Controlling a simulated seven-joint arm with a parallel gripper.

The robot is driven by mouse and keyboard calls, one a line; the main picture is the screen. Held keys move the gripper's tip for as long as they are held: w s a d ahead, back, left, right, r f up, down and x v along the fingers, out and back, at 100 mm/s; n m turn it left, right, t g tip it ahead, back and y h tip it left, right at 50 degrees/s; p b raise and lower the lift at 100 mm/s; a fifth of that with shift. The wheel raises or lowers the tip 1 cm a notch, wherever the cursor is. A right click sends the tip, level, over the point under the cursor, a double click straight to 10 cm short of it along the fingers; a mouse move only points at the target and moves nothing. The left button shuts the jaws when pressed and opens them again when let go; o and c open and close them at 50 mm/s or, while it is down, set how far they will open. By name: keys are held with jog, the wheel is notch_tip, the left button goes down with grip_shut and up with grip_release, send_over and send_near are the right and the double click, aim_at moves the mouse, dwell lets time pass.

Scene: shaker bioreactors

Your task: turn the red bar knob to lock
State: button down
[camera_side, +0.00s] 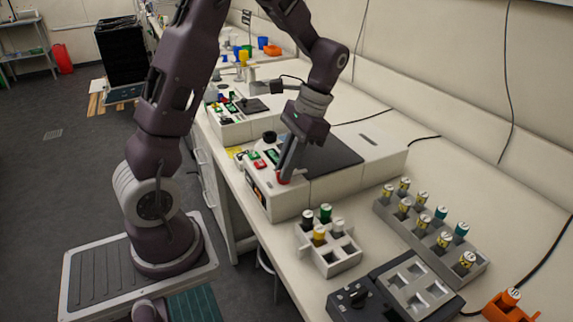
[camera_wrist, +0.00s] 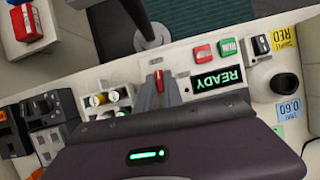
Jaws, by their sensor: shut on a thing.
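The red bar knob (camera_wrist: 159,79) is on the pale front panel of the shaker bioreactor (camera_side: 320,190). My gripper (camera_wrist: 161,84) has its two grey fingers on either side of the bar, closed on it, in the wrist view. The bar runs roughly up and down in that picture, in line with the fingers. In the side view my gripper (camera_side: 285,174) points down onto the panel, and only a little red of the knob (camera_side: 283,180) shows at the fingertips. Lock markings around the knob are not readable.
Beside the knob are a green READY display (camera_wrist: 217,78), a red button (camera_wrist: 202,53), a green button (camera_wrist: 229,48) and a black round knob (camera_wrist: 284,87). A rack of capped vials (camera_side: 328,258) stands in front of the shaker, with a longer vial rack (camera_side: 400,228) to the right.

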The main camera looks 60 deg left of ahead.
aim_at(296, 172)
jog(key=shift+n, duration=0.4)
jog(key=c, duration=1.5)
grip_release()
jog(key=shift+o, duration=0.2)
jog(key=v, duration=0.6)
jog(key=shift+w+a+r, duration=0.1)
jog(key=shift+w+r, duration=0.05)
jog(key=shift+r, duration=0.05)
jog(key=shift+w+r, duration=0.1)
jog(key=shift+r, duration=0.25)
